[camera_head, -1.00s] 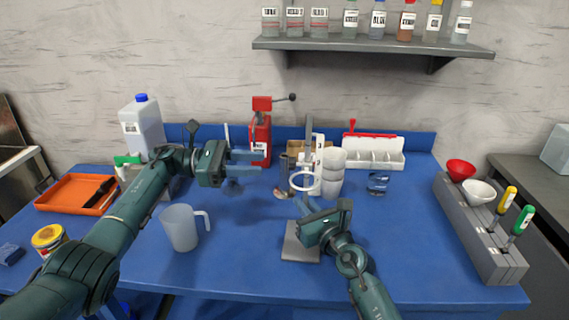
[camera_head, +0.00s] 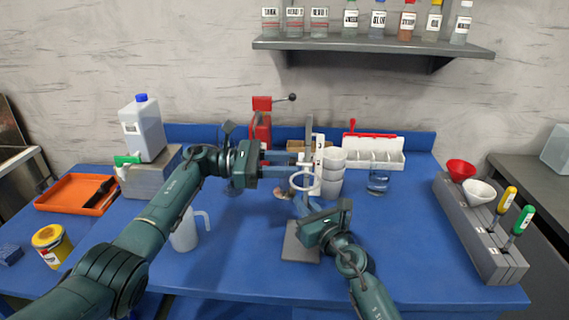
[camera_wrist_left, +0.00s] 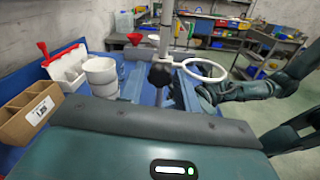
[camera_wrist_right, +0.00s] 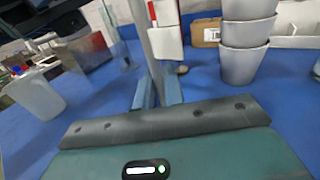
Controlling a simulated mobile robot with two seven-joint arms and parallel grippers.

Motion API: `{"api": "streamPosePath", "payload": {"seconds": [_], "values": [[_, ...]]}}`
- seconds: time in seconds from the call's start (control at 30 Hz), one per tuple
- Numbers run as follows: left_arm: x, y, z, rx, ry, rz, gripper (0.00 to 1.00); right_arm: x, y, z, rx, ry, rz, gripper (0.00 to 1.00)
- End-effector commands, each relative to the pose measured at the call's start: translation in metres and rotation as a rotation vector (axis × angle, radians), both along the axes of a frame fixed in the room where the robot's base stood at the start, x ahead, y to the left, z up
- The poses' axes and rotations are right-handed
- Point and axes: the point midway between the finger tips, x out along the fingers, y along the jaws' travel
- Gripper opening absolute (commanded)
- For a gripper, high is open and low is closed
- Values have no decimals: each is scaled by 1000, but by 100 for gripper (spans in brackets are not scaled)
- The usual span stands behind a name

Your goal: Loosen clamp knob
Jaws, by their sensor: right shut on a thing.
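A lab stand has a grey base plate (camera_head: 300,245) and an upright rod (camera_head: 308,128) with a white ring (camera_head: 305,190) on a clamp. The clamp's dark knob (camera_wrist_left: 160,74) shows in the left wrist view. My left gripper (camera_head: 297,160) is open at clamp height, its fingers spread on either side of the knob. Whether they touch it I cannot tell. My right gripper (camera_head: 306,206) is shut on the rod, low on the stand below the ring. The rod (camera_wrist_right: 143,15) also shows between its fingers in the right wrist view. The knob is hidden in the head view.
Stacked white cups (camera_head: 333,175) stand just right of the rod, beside a glass beaker (camera_head: 378,182). A translucent jug (camera_head: 184,235) stands under my left arm.

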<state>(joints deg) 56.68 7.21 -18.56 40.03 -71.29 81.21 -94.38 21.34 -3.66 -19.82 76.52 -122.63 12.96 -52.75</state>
Motion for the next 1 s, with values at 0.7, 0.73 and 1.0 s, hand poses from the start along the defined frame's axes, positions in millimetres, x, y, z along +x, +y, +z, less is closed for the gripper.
{"api": "streamPosePath", "payload": {"seconds": [0.7,0.73,1.0], "values": [[0,1,0,5,67,2,3,0,0,0,-1,1,0,0],[0,1,0,6,82,2,3,0,0,0,-1,1,0,0],[1,1,1,18,287,3,3,0,0,0,-1,1,0,0]]}}
